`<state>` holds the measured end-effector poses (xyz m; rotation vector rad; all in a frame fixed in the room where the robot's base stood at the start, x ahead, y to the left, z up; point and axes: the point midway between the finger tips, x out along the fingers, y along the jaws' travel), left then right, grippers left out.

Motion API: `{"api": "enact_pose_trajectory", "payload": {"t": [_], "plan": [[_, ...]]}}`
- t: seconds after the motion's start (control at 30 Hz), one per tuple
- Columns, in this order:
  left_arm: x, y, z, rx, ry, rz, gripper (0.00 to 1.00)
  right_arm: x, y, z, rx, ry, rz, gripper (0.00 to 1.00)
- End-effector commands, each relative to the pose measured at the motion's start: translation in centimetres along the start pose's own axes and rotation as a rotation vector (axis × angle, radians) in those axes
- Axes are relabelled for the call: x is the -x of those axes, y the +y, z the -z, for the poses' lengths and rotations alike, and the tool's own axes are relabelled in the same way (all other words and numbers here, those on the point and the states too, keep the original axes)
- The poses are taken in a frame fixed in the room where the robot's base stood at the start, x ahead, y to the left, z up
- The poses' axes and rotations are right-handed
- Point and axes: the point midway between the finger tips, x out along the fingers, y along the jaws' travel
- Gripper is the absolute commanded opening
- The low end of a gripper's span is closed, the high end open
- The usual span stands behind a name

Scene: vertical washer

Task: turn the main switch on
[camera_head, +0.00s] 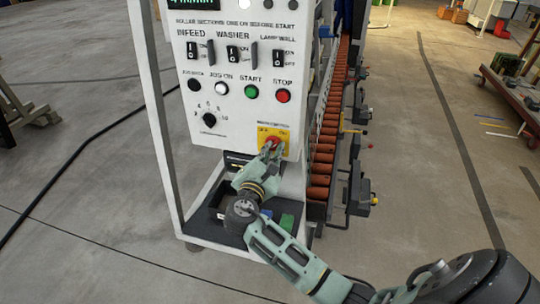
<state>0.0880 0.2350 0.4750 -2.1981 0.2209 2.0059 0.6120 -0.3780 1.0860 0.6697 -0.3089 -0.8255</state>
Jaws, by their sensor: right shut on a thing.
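The main switch (273,142) is a red rotary knob on a yellow plate (285,134), low on the right of the white control panel (245,117). My right gripper (270,153) reaches up to it from below and is shut on the knob. The fingers cover the lower part of the knob, so its exact angle is hard to tell. My left gripper is not in view.
Above are a green button (251,91), a red button (283,96), rocker switches and a black dial (209,119). An orange roller conveyor (326,146) runs right of the panel. A cable (75,150) lies on the floor at left. A cart (515,95) stands far right.

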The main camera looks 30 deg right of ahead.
Motion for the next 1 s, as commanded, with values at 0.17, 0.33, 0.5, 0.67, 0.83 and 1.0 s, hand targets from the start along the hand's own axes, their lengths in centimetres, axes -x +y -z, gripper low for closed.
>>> {"api": "enact_pose_trajectory", "payload": {"t": [0.17, 0.33, 0.5, 0.67, 0.83, 1.0], "plan": [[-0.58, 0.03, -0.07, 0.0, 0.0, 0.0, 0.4, 0.07, -0.17, 0.19, -0.057, 0.002, 0.003, 0.0], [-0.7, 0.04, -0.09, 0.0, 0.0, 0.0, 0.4, 0.07, -0.13, 0.13, -0.081, 0.002, 0.003, 0.0], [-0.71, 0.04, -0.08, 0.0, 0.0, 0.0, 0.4, 0.07, -0.11, 0.11, -0.087, 0.002, 0.003, 0.0], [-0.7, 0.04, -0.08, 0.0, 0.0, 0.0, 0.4, 0.07, -0.12, 0.12, -0.087, 0.002, 0.003, 0.0], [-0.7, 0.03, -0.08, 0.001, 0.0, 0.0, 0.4, 0.07, -0.12, 0.12, -0.086, 0.003, 0.003, 0.17], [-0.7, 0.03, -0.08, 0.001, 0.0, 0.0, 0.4, 0.04, -0.08, 0.07, -0.085, 0.001, 0.002, 0.28]]}}
